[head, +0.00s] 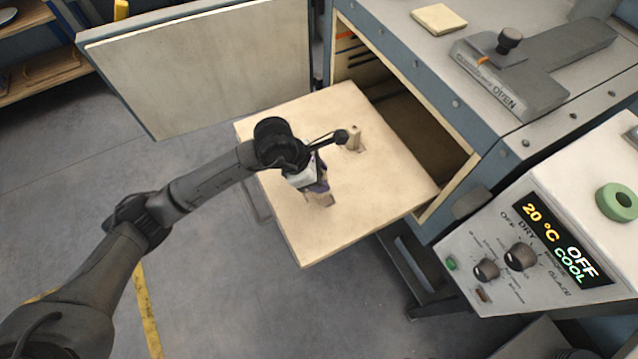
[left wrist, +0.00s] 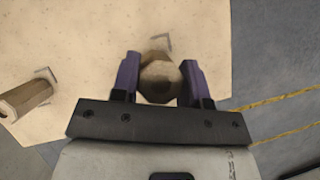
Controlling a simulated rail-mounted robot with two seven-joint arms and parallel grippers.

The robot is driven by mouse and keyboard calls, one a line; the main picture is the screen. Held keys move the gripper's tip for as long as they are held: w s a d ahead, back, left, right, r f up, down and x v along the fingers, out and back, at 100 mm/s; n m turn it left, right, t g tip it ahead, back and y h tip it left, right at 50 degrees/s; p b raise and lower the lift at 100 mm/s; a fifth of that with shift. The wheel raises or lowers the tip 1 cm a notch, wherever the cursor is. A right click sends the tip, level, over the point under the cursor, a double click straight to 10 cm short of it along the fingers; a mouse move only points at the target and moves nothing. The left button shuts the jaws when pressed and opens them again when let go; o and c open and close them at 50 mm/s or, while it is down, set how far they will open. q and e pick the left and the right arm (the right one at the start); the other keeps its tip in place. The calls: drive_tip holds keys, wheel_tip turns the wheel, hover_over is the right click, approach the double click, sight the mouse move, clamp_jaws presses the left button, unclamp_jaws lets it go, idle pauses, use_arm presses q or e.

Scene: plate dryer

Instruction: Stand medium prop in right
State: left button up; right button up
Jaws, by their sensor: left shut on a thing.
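My left gripper (head: 318,186) is over the front part of the pale square shelf (head: 385,195), pointing down. Its two purple fingers are shut on a prop (head: 323,200), a short beige many-sided post. In the left wrist view this prop (left wrist: 160,78) is upright between the fingers, seen from its top end. I cannot tell whether its foot touches the shelf. A second prop (head: 354,138) stands on the shelf farther back, and it also shows in the left wrist view (left wrist: 25,98). Corner marks show on the shelf beside both props. My right gripper is not in view.
The dryer's open door (head: 205,60) stands at the left of the shelf. The open chamber (head: 410,125) is behind it. The control panel (head: 540,240) is at the right, with a green ring (head: 617,202) on top. A small pale tile (head: 438,19) lies on the dryer's top.

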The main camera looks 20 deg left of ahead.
use_arm(q)
drive_tip(key=shift+f+b, duration=0.35)
drive_tip(key=shift+f, duration=1.7)
drive_tip(key=shift+f, duration=0.15)
drive_tip(key=o, duration=1)
drive_tip(key=shift+r, duration=0.25)
drive_tip(key=p+v, duration=0.1)
drive_tip(key=v, duration=1.1)
drive_tip(key=shift+p, duration=0.3)
